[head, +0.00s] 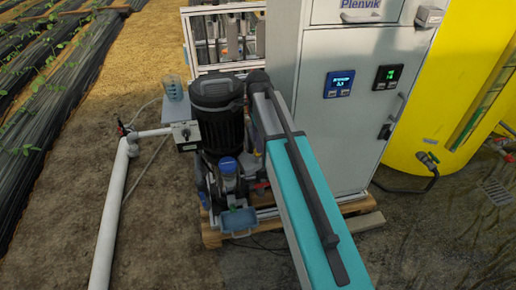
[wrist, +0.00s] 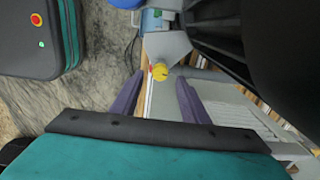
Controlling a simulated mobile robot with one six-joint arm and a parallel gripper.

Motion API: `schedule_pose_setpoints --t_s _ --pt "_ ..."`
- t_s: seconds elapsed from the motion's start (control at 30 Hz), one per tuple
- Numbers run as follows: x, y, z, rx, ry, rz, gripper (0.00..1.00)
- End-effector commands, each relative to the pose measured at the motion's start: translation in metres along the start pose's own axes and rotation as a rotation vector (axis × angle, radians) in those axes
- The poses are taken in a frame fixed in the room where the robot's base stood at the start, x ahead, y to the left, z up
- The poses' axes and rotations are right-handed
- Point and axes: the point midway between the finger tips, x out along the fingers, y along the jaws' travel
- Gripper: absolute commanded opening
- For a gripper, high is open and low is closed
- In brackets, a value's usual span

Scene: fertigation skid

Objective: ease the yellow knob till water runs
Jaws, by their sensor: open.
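The small yellow knob (wrist: 159,72) shows in the wrist view, at the lower tip of a pale grey fitting (wrist: 168,47). My gripper (wrist: 159,80) is open, with one purple finger on the left of the knob and one on the right. The knob appears between or just beyond the fingertips, with a gap on each side; I cannot tell the exact depth, and no contact shows. In the head view I cannot make out the knob or my fingers; my teal arm covers part of the skid there. I see no running water.
A black motor (head: 217,110) stands close to my arm and a large dark body fills the wrist view's upper right. A blue tray (head: 238,220) sits low at the skid's front. A grey cabinet (head: 340,130) stands right, a white pipe (head: 112,215) left.

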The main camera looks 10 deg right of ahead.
Motion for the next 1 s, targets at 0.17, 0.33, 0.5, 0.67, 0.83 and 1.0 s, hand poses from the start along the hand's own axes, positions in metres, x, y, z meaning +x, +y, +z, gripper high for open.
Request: schedule_pose_setpoints --t_s 0.17,0.33,0.5,0.67,0.83,1.0 --pt "0.023 0.001 0.000 0.001 0.000 0.001 0.41" --pt "0.033 0.000 -0.001 0.001 0.000 0.001 0.41" --pt "0.035 0.000 -0.001 0.001 0.000 0.000 0.41" --pt "0.035 0.000 -0.001 0.002 0.000 0.000 0.41" --pt "0.035 0.000 -0.001 0.002 0.000 0.000 0.16" --pt "0.035 0.000 -0.002 0.002 0.000 0.001 0.00"
